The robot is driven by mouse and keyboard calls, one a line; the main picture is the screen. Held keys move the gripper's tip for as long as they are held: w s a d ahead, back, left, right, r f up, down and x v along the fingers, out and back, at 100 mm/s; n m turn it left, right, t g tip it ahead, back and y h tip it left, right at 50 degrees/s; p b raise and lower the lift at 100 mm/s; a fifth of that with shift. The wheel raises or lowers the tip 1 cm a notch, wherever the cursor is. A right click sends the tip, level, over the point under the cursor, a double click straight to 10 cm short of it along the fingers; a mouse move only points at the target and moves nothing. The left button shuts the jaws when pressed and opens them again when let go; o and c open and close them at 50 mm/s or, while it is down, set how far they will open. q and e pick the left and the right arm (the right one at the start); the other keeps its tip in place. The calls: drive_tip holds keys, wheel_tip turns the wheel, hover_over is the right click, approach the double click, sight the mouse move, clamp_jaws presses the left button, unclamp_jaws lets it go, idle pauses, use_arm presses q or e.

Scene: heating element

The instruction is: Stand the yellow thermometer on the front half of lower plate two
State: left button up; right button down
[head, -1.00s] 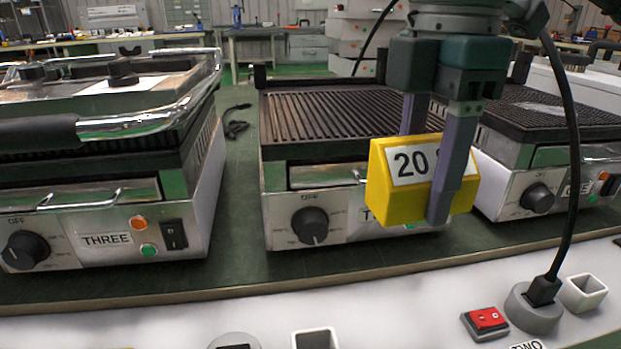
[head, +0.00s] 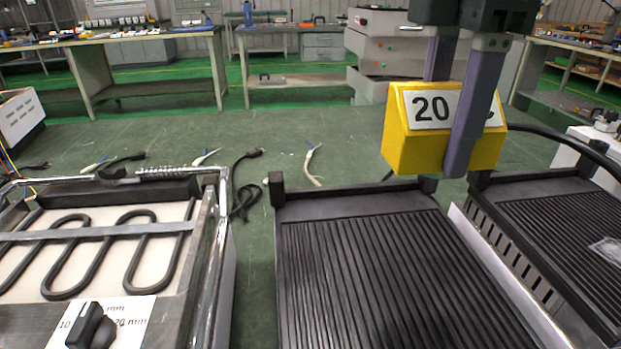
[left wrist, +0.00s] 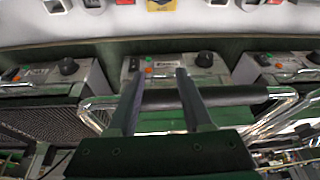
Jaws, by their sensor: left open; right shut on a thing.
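The yellow thermometer (head: 404,140) is a wedge-like block with a white label reading 20. My right gripper (head: 446,135) is shut on it, one finger across its front, the other partly hidden behind it. It hangs upright and appears in the air, overlapping the far right corner of the middle grill's ribbed lower plate (head: 390,275) in the head view; its height is hard to tell. This plate is bare, its near end cut off by the frame. My left gripper (left wrist: 160,74) is open and empty in the left wrist view, over a grill's black handle bar (left wrist: 215,97).
A left grill (head: 120,235) shows its looped heating element and chrome frame. A right grill (head: 570,225) has a small clear object on its ribbed plate. Loose cables (head: 245,185) lie behind on the green table. A black cable (head: 570,140) runs right of the thermometer.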

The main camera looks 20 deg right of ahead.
drive_tip(key=f+b, duration=0.1)
drive_tip(key=f, duration=0.4)
drive_tip(key=f+b, duration=0.1)
drive_tip(key=f, duration=0.3)
drive_tip(key=f+b, duration=0.1)
drive_tip(key=f, duration=0.4)
drive_tip(key=shift+s+a+f, duration=0.1)
drive_tip(key=shift+s+f, duration=0.2)
drive_tip(key=shift+f, duration=0.05)
wheel_tip(320, 180, down, 5)
drive_tip(key=shift+r+b, duration=0.2)
drive_tip(key=shift+b, duration=0.2)
drive_tip(key=shift+w, duration=0.1)
